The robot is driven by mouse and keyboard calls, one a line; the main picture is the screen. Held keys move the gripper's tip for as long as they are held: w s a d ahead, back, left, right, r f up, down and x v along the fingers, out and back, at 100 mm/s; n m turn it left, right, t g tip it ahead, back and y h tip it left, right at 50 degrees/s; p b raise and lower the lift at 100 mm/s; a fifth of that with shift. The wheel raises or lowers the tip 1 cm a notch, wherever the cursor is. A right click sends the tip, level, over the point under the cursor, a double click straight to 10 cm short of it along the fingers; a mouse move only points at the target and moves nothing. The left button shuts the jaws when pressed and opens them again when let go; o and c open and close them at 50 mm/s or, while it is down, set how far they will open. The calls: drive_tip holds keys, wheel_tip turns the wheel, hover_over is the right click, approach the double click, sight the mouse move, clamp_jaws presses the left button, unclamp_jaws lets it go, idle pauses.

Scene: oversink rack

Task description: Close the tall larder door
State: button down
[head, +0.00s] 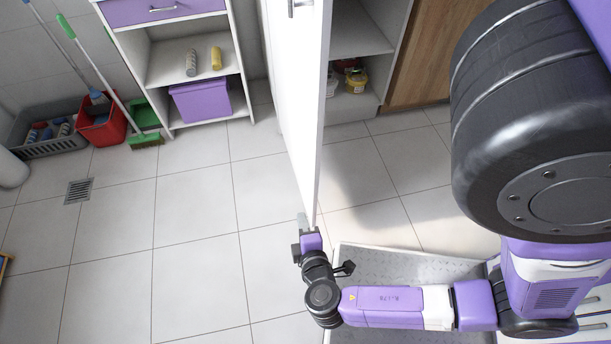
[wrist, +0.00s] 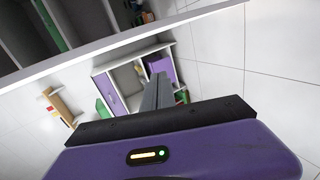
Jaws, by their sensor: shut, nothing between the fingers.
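The tall larder door (head: 297,85) is a white panel standing wide open in the head view, jutting from the cabinet towards me. A metal handle (head: 301,4) shows on it at the top of the picture. The larder's shelved inside (head: 357,35) is open to view on the right. My gripper (head: 303,221) is beside the door's lower near end, close to its left face; I cannot tell whether they touch. In the wrist view my gripper's grey fingers (wrist: 157,92) are together and empty. A long white panel edge (wrist: 140,38), probably the door's, slants above them.
Yellow-lidded tubs (head: 356,80) stand on the larder's bottom shelf. Left stands an open shelf unit with a purple bin (head: 200,101). The tiled floor (head: 190,240) left of the door is clear.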

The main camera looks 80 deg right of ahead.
drive_tip(key=w+d+r+m+g+h+b, duration=0.1)
drive_tip(key=w+d+r+h+b, duration=0.15)
drive_tip(key=r+h, duration=0.25)
drive_tip(key=s+d+p, duration=0.1)
drive_tip(key=d, duration=1.1)
drive_tip(key=shift+s+f+h, duration=0.15)
drive_tip(key=shift+s+h, duration=0.05)
drive_tip(key=shift+h, duration=0.1)
